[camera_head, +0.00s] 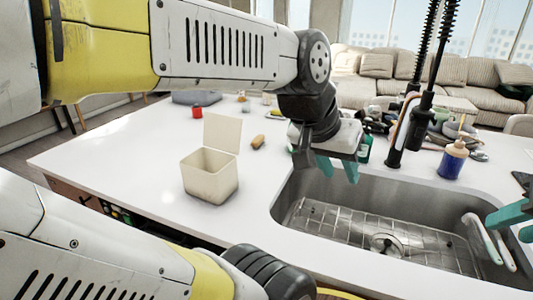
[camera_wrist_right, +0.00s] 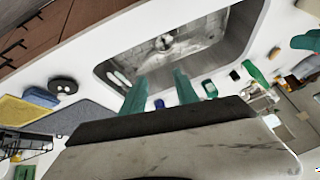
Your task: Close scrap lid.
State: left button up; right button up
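The scrap bin (camera_head: 210,182) is a small cream box on the white counter, left of the sink. Its lid (camera_head: 222,133) stands up, hinged at the back edge, so the bin is open. My left gripper (camera_head: 337,169) is right of the bin, over the sink's back left edge, pointing down. Its teal fingers are apart with nothing visible between them. My right gripper (camera_head: 512,223) is at the right edge, partly cut off, beside the sink. In the right wrist view its two teal fingers (camera_wrist_right: 158,92) are spread and empty. The bin is not clearly seen there.
The metal sink (camera_head: 390,235) holds a wire rack. A black faucet (camera_head: 405,130) rises behind it. A blue bottle (camera_head: 453,160) and a green bottle (camera_head: 364,149) stand behind the sink. A small brown item (camera_head: 258,142) lies near the lid. The counter left of the bin is clear.

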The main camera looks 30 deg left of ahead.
aim_at(221, 132)
jog(key=u, duration=1.8)
